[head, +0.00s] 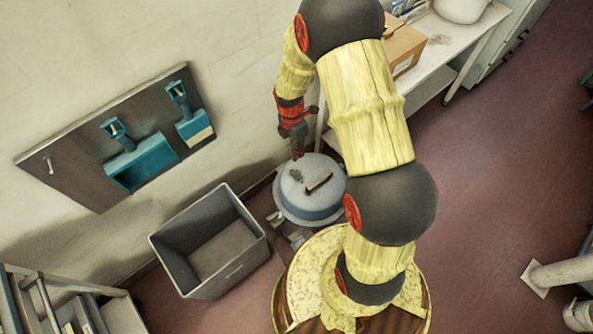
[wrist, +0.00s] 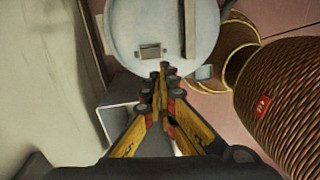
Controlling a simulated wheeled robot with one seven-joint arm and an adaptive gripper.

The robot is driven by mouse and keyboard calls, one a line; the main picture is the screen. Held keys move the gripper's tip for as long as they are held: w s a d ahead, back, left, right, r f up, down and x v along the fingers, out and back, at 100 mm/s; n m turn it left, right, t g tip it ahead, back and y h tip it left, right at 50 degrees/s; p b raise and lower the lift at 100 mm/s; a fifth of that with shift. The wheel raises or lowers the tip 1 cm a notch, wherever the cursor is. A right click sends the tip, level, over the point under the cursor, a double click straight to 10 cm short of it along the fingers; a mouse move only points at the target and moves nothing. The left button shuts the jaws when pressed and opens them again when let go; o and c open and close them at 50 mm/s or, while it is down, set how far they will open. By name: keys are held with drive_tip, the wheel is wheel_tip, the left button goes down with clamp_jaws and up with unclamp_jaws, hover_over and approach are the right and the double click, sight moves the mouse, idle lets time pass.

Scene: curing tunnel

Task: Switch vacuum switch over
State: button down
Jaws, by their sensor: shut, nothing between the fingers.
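The vacuum (head: 325,208) is a round blue-grey canister with a pale lid, standing on the floor by the wall. Its lid (wrist: 133,22) fills the top middle of the wrist view. A small rectangular switch (wrist: 151,51) sits near the lid's edge, and a dark mark in the same area shows in the head view (head: 296,175). A long raised handle (wrist: 190,30) lies beside it. My gripper (wrist: 161,68) is shut and empty, its tips just below and right of the switch in the picture. I cannot tell whether they touch the lid, or which way the switch is set.
An open grey bin (head: 158,247) stands left of the vacuum. A wall panel (head: 82,165) with blue holders hangs above it. A white bench (head: 470,38) with a cardboard box (head: 404,48) is behind my arm. Open red floor (head: 475,150) lies to the right.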

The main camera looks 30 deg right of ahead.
sight(300, 178)
drive_tip(key=shift+w+n, duration=0.1)
drive_tip(key=shift+n, duration=0.3)
drive_tip(key=f+b, duration=0.1)
drive_tip(key=f, duration=0.3)
drive_tip(key=s+f+b, duration=0.1)
drive_tip(key=f+b, duration=0.1)
drive_tip(key=f, duration=0.3)
drive_tip(key=f+b, duration=0.2)
drive_tip(key=f, duration=0.2)
drive_tip(key=shift+s+d+f, duration=0.2)
drive_tip(key=shift+s+f, duration=0.15)
drive_tip(key=shift+f, duration=0.05)
drive_tip(key=shift+s+f+p, duration=0.3)
drive_tip(key=shift+f, duration=0.05)
drive_tip(key=shift+w, duration=0.2)
